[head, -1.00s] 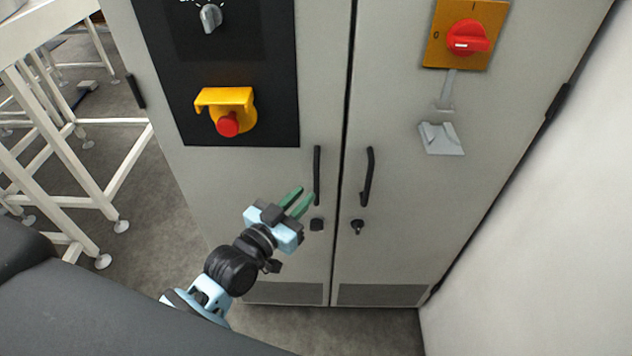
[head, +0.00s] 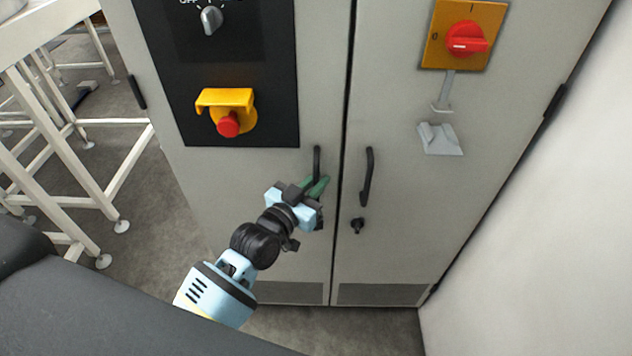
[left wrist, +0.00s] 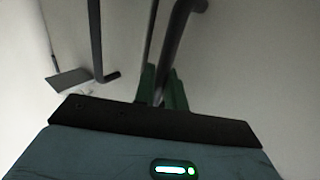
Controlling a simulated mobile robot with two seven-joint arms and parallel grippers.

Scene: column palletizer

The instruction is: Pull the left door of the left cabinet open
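The left cabinet door (head: 240,210) is grey and stands shut against the right door. Its dark vertical bar handle (head: 316,160) is near the seam. My left gripper (head: 318,185), with green fingers, is at the lower part of this handle. In the left wrist view, the handle (left wrist: 178,40) runs down between the two fingertips (left wrist: 161,80), which stand apart on either side of it; firm contact cannot be made out. The fingers and wrist hide the handle's lower end and the lock below it in the head view. My right gripper is not in view.
The right door (head: 400,250) has its own handle (head: 368,176), a key lock (head: 357,226) and a red rotary switch (head: 466,40). A yellow-hooded red button (head: 228,122) is on the left door's black panel. White frame legs (head: 85,175) stand at left; a pale wall (head: 540,220) is at right.

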